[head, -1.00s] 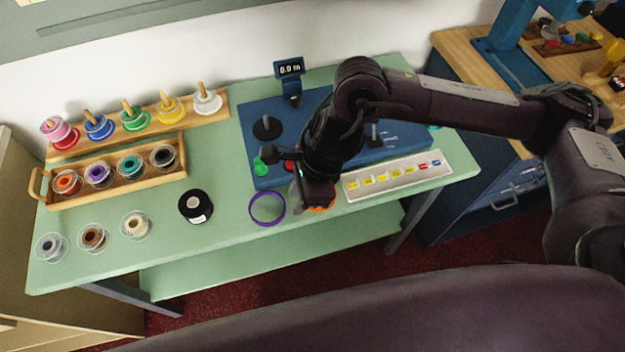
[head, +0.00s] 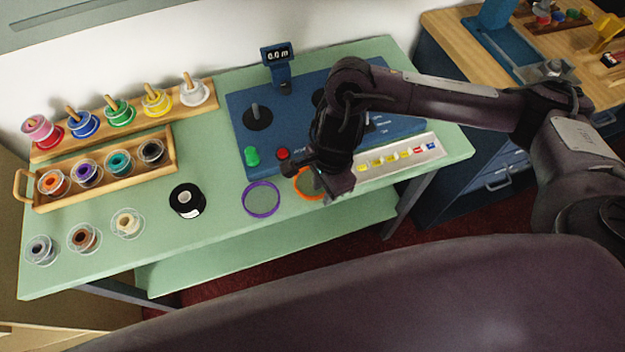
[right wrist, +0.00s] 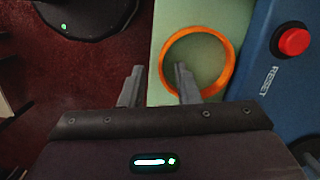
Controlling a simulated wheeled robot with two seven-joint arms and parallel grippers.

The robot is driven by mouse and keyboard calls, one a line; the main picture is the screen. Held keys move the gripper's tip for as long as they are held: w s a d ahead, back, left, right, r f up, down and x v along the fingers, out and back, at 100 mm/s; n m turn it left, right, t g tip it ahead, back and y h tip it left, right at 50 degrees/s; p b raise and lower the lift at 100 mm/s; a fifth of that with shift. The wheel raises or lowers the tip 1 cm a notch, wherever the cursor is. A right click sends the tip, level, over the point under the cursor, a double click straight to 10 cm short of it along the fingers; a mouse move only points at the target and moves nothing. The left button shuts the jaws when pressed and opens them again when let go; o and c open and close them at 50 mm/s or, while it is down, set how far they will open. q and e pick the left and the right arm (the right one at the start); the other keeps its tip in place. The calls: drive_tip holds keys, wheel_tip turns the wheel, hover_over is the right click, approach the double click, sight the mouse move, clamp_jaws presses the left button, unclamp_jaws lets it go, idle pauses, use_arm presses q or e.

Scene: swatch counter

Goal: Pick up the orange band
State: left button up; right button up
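The orange band (head: 297,187) lies near the front edge of the green counter, just in front of the blue station; my right gripper hides part of it in the head view. In the right wrist view the orange band (right wrist: 231,66) shows as a ring on green. My right gripper (head: 329,191) is open and empty at the band's right side. In the right wrist view its fingers (right wrist: 160,84) stand apart, one appearing over the ring's inside and one outside its left edge. I cannot tell the height gap. My left gripper is not in view.
A purple band (head: 261,212) lies left of the orange one, then a black roll (head: 187,213). A red button (head: 283,153) and green knob (head: 251,156) sit on the blue station (head: 236,112). A white strip of coloured labels (head: 436,151) lies to the right. Spools fill the left side.

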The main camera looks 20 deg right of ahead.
drive_tip(key=shift+f, duration=0.3)
drive_tip(key=shift+c, duration=0.2)
clamp_jaws()
drive_tip(key=shift+r, duration=0.1)
